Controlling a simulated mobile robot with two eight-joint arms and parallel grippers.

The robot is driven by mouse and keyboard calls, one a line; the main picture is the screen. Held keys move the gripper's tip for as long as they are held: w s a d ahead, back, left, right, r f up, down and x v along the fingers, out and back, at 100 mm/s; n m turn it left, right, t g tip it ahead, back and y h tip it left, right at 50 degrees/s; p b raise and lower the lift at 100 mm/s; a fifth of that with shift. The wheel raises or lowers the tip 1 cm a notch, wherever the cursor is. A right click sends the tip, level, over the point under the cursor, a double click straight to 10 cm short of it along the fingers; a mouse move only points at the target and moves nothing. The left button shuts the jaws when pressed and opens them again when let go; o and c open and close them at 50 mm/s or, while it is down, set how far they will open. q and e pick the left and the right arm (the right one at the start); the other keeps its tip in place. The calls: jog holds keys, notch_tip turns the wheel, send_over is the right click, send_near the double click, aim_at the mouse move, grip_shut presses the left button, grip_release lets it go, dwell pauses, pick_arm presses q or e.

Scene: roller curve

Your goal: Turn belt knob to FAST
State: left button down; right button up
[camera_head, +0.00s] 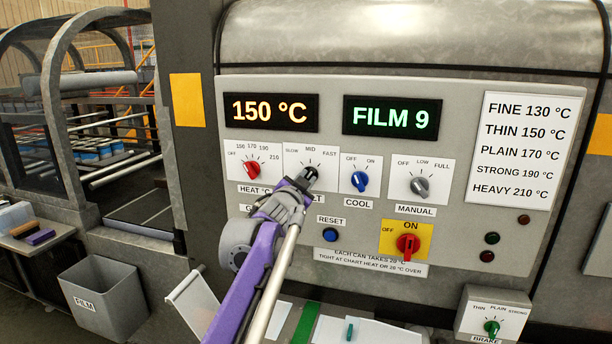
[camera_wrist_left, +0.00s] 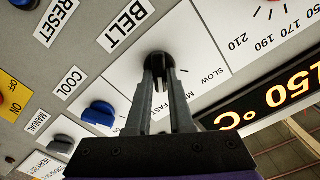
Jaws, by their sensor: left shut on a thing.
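The belt knob (camera_head: 311,172) is on the grey control panel, under an arc of labels SLOW, MID and FAST (camera_head: 328,153). In the left wrist view the knob is a dark round piece (camera_wrist_left: 159,62) on a white plate above the BELT label. My left gripper (camera_head: 304,181) reaches it from below, and its two grey fingers (camera_wrist_left: 161,76) are shut on the knob. The gripper covers much of the knob and of the BELT label in the head view. I cannot tell which label the knob points at. My right gripper is not in view.
The red heat knob (camera_head: 251,168) sits close on the left, the blue cool knob (camera_head: 360,181) close on the right. The grey manual knob (camera_head: 419,186), blue reset button (camera_head: 330,235) and red ON switch (camera_head: 408,244) are nearby. Displays read 150 °C (camera_head: 270,111) and FILM 9 (camera_head: 391,117).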

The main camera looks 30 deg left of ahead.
pick_arm(q)
jog(key=shift+m, duration=0.6)
jog(key=c, duration=0.8)
grip_release()
jog(key=shift+s+d+f, duration=0.1)
jog(key=shift+s+d, duration=0.05)
jog(key=shift+s, duration=0.4)
jog(key=b+v, duration=0.1)
jog(key=v, duration=0.8)
jog(key=shift+s+b, duration=0.3)
jog(key=shift+s, duration=0.1)
